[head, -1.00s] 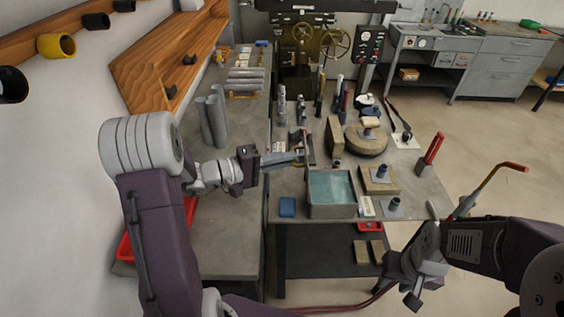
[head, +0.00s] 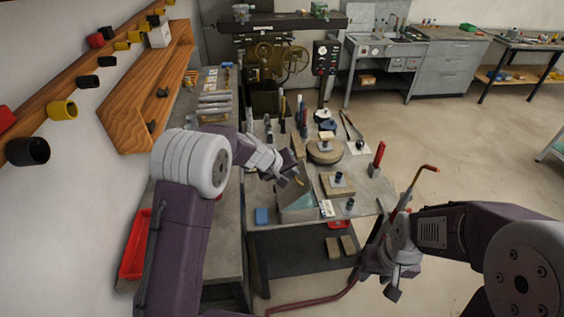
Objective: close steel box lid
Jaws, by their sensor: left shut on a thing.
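The steel box (head: 298,214) stands near the front edge of the cart top. Its lid (head: 300,194) appears as a grey-green plate tilted over the box, partly hidden by my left gripper. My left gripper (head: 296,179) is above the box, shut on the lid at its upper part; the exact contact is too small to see. My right gripper (head: 393,292) hangs low at the right, in front of the cart and away from the box; its fingers are not clear enough to judge.
A blue block (head: 262,216) lies just left of the box. A red upright tool (head: 377,158) stands at the right edge.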

